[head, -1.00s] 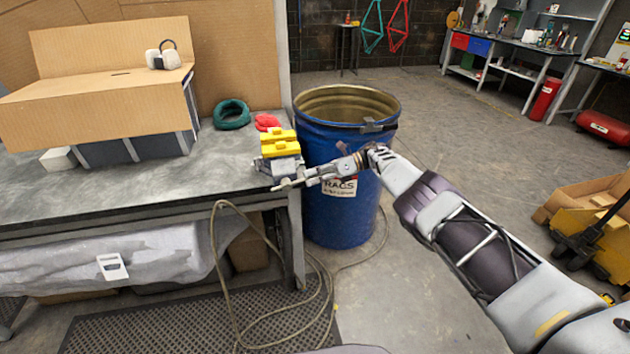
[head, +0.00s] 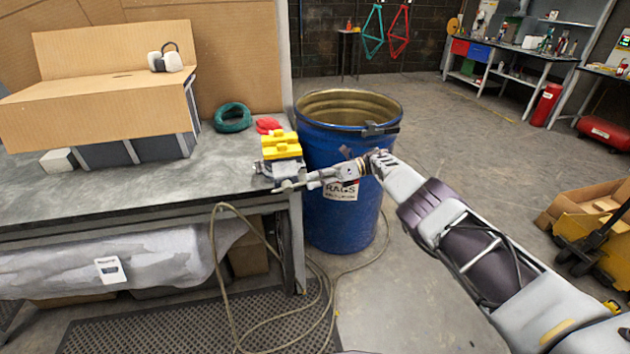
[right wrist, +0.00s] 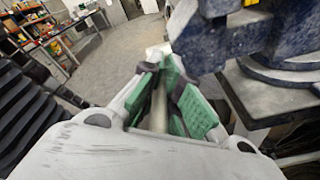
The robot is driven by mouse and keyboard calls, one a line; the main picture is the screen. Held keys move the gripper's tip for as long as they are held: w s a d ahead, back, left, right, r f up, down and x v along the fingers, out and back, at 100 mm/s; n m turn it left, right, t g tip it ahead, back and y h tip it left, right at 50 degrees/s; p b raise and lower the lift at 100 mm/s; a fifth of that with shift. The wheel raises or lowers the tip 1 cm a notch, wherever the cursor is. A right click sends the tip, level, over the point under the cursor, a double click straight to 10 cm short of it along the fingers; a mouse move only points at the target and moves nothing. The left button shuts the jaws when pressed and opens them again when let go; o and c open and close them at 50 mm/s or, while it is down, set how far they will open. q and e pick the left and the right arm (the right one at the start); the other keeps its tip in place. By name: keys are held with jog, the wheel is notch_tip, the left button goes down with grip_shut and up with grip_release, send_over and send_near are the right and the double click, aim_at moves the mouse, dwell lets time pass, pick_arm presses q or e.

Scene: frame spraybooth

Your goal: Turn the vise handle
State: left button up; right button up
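The blue-grey vise with yellow jaw covers (head: 282,150) sits at the right front corner of the workbench. Its dark blue body also shows at the upper right of the right wrist view (right wrist: 270,35). The vise handle (right wrist: 159,108) shows as a thin grey-tan bar between the green finger pads. My right gripper (head: 308,181) is beside the front of the vise, in front of the blue drum. In the right wrist view my right gripper (right wrist: 165,80) has its fingers close together around the bar; they look shut on it. My left gripper is not in view.
The blue rags drum (head: 343,220) stands right against the bench end, behind my right forearm. The workbench (head: 215,175) holds a cardboard box, ear defenders (head: 164,58), a green coil (head: 233,116) and a red cloth. A hose (head: 225,270) hangs to the floor.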

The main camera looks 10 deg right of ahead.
jog(key=shift+o, duration=0.9)
jog(key=shift+w+a+r, duration=0.15)
jog(key=shift+w+r, duration=0.05)
jog(key=shift+w, duration=0.2)
jog(key=shift+w+a+r, duration=0.15)
jog(key=shift+w, duration=0.25)
jog(key=shift+s+d+r, duration=0.1)
jog(key=shift+s+r, duration=0.15)
jog(key=shift+r, duration=1.3)
jog(key=shift+s+d+r, duration=0.1)
jog(key=shift+s+r, duration=0.2)
jog(key=shift+r, duration=1.25)
jog(key=shift+s+d+r, duration=0.1)
jog(key=shift+s+r, duration=0.15)
jog(key=shift+r, duration=1.3)
